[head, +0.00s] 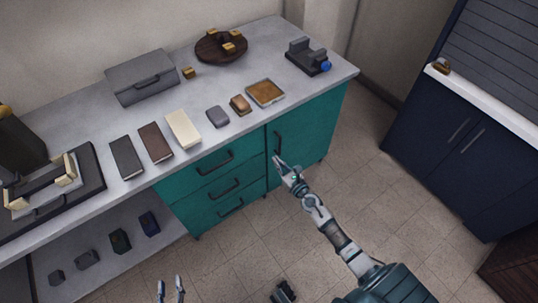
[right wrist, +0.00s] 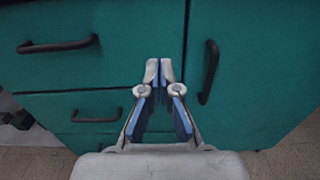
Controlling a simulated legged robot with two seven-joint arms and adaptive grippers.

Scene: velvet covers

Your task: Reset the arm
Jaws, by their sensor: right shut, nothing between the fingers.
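My right arm reaches in from the bottom right of the head view. Its gripper (head: 279,161) is in front of the teal cabinet, close to the dark vertical door handle (head: 277,143). In the right wrist view, the right gripper's fingertips (right wrist: 159,70) are together and empty. They point at the cabinet front, left of the vertical handle (right wrist: 208,72) and apart from it in the picture. My left gripper (head: 171,290) shows at the bottom edge of the head view, its two fingers apart and nothing between them. Most of the left arm is out of view.
The teal door (head: 306,132) and drawers (head: 216,182) look shut. The grey counter (head: 228,75) holds a grey case (head: 141,78), several books and small blocks, and a round wooden board (head: 221,47). A navy cabinet (head: 462,125) stands at right. Tiled floor between is mostly clear.

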